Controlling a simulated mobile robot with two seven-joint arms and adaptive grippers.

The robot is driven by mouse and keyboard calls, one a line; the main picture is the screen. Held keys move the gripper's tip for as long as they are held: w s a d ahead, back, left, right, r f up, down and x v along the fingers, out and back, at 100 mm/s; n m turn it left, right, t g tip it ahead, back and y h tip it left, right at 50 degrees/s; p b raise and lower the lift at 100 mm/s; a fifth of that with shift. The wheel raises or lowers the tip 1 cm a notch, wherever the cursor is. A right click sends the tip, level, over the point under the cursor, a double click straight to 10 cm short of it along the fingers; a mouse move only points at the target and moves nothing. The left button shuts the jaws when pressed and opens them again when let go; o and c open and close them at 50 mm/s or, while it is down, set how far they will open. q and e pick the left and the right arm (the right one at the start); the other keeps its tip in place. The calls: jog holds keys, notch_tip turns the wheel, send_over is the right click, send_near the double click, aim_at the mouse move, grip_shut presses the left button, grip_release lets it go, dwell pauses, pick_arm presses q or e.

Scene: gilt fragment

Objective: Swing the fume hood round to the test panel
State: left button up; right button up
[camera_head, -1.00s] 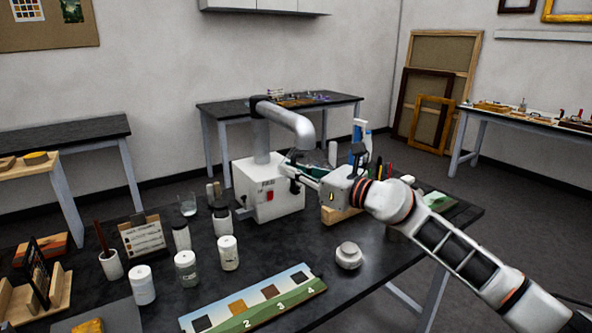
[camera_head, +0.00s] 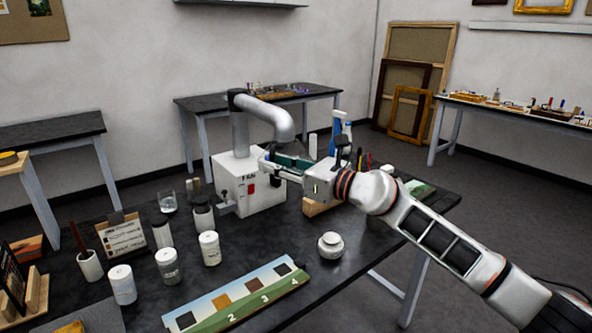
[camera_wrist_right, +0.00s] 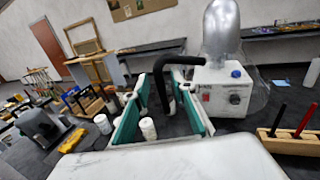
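The fume hood is a white box (camera_head: 248,182) with a red switch and a thick grey bent pipe (camera_head: 268,112). The pipe's mouth points down, near the right gripper. The test panel (camera_head: 240,299) is a long board with numbered colour swatches at the table's front edge. My right gripper (camera_head: 272,163) is at the box's upper right, below the pipe's mouth. In the right wrist view its green-lined fingers (camera_wrist_right: 163,112) are apart. A black bent bar (camera_wrist_right: 166,68) shows between and beyond them, beside the box; I cannot tell whether they touch it. My left gripper is out of view.
A white lidded pot (camera_head: 330,246) stands right of the panel. Several white jars (camera_head: 168,266) and a card stand (camera_head: 122,236) are on the left.

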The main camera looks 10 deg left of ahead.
jog(key=v, duration=1.1)
jog(key=s+d+f+m+t+h, duration=0.2)
jog(key=s+d+f+m+t, duration=0.15)
jog(key=f+m, duration=0.6)
jog(key=s+d+f+m+t+h, duration=0.25)
jog(key=d+f+m, duration=0.25)
jog(key=f+m, duration=0.45)
jog(key=s+d+f+m+t+h, duration=0.35)
jog(key=f+m, duration=0.45)
jog(key=m, duration=0.4)
jog(key=s+d+f+m+g+h, duration=0.2)
jog(key=s+d+f+m, duration=0.4)
jog(key=s+f, duration=0.4)
jog(key=s+d+f+m+g+h, duration=0.3)
jog(key=s+d+f+m, duration=0.4)
jog(key=s+f, duration=0.3)
notch_tip(320, 180, down, 3)
jog(key=shift+s+d+r+g, duration=0.15)
jog(key=shift+s+d+g, duration=0.2)
jog(key=shift+g, duration=0.4)
jog(key=shift+a, duration=0.1)
